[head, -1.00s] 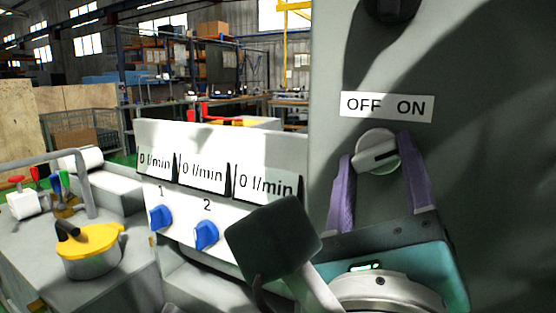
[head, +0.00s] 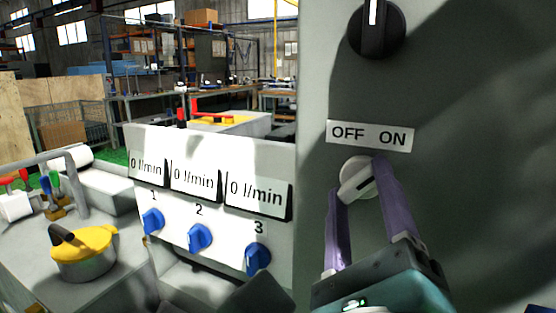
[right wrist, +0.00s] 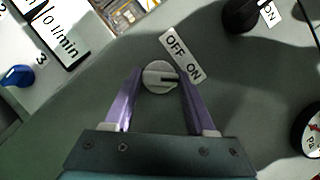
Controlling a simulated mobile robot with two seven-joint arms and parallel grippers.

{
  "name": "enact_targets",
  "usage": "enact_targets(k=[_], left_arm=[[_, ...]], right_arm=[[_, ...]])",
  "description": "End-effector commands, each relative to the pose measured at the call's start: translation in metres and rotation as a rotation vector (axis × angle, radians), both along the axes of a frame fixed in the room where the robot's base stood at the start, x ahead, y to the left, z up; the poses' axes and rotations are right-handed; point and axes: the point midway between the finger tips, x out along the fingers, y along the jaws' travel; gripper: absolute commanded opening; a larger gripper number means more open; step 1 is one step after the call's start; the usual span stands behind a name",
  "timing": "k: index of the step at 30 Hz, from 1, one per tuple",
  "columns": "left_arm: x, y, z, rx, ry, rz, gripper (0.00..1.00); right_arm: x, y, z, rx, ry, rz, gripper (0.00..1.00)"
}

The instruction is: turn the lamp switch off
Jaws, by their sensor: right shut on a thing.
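The lamp switch (head: 355,180) is a round pale rotary knob with a raised grip on a grey-green panel. It sits just under a white OFF ON label (head: 370,134). It also shows in the right wrist view (right wrist: 157,78), where its dark mark points to the right finger, on the ON side. My right gripper (head: 358,176) has purple fingers and is shut on the switch, one finger on each side. In the right wrist view the fingers (right wrist: 160,75) flank the knob. My left gripper is not in view.
A black knob (head: 376,28) is above the label. To the left, a white flow panel (head: 140,142) has several blue knobs (head: 200,238) and "0 l/min" displays. A yellow-lidded pot (head: 84,250) stands further left. A gauge (right wrist: 312,135) is at the right wrist view's edge.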

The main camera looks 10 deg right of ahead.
Motion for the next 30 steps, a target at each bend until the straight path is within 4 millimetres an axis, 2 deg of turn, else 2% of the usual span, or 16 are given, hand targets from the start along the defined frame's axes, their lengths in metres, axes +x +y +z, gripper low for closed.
enact_targets(k=[1,15,22,30], left_arm=[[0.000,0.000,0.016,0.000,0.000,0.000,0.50],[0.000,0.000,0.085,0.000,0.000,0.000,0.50],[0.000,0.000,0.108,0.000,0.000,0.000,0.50],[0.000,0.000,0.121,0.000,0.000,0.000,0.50]], right_arm=[[-0.001,0.000,0.008,-0.037,0.028,0.000,0.00],[-0.001,-0.001,0.010,-0.392,0.268,-0.001,0.00],[-0.001,-0.001,0.009,-0.520,0.354,0.001,0.00],[-0.001,-0.001,0.007,-0.605,0.410,-0.001,0.00]])
